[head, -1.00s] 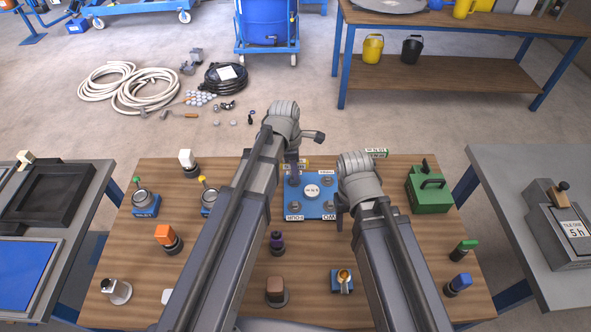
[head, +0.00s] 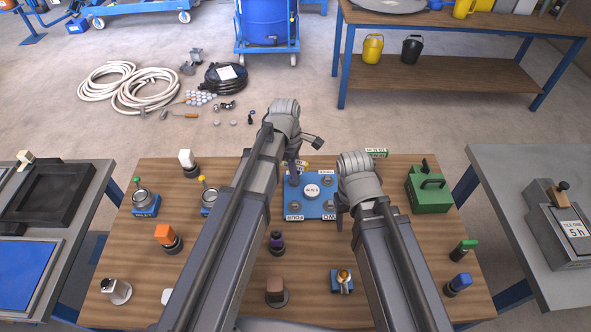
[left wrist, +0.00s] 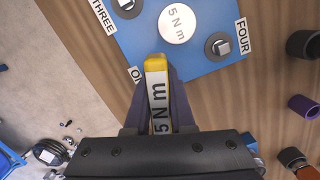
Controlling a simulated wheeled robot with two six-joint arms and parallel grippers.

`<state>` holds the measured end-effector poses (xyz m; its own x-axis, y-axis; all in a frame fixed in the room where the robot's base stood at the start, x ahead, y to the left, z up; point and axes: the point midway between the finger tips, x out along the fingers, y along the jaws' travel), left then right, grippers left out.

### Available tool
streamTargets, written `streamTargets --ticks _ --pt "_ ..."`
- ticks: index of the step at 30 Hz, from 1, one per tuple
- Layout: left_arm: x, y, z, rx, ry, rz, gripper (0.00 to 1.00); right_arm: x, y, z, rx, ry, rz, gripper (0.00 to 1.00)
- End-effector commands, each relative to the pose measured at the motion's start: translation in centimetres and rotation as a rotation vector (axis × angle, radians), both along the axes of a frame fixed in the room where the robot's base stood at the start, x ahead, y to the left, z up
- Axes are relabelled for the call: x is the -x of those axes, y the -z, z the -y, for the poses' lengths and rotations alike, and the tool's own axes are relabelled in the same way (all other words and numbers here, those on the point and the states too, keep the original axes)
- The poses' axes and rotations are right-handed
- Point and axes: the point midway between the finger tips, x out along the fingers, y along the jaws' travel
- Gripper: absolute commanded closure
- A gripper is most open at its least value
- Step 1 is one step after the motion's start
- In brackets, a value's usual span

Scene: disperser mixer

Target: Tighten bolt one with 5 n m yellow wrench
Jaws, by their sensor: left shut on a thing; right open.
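My left gripper (left wrist: 160,125) is shut on the yellow wrench (left wrist: 157,67), whose white side reads "5 N m". In the left wrist view its yellow end overlaps the edge of the blue plate (left wrist: 200,62). The plate also shows in the head view (head: 318,210). Bolt one is hidden in the left wrist view, so contact cannot be told. Bolts beside THREE (left wrist: 127,5) and FOUR (left wrist: 218,45) show. My right gripper (head: 341,215) is open near the plate's right edge, partly hidden by its arm.
A round "5 N m" disc (left wrist: 177,23) sits mid-plate. A green case (head: 428,190) stands at the table's right. Several coloured-top tools, such as the orange one (head: 166,237) and purple one (head: 277,241), stand on the wooden table (head: 225,285). Side tables flank it.

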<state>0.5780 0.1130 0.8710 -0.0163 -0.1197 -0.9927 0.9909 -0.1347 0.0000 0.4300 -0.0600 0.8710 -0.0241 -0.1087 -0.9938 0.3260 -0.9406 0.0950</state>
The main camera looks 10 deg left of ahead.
Motion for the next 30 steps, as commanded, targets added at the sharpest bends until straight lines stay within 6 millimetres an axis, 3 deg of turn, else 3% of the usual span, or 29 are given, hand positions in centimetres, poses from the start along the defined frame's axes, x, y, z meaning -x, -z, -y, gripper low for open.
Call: streamTargets --ticks 6,17,24,30 --pt "0.04 0.03 -0.03 -0.001 0.160 0.000 1.00 0.00 0.03 0.00 0.000 0.000 0.000 0.43" --pt "0.05 0.04 -0.03 -0.001 0.203 0.000 1.00 0.00 0.04 0.00 0.000 0.000 0.000 0.43" --pt "0.11 0.08 -0.08 -0.002 0.514 -0.001 1.00 0.00 0.07 0.00 0.000 0.000 0.000 0.43" --pt "0.21 0.09 -0.10 -0.001 0.659 0.000 1.00 0.00 0.09 0.00 0.000 0.000 0.000 0.43"
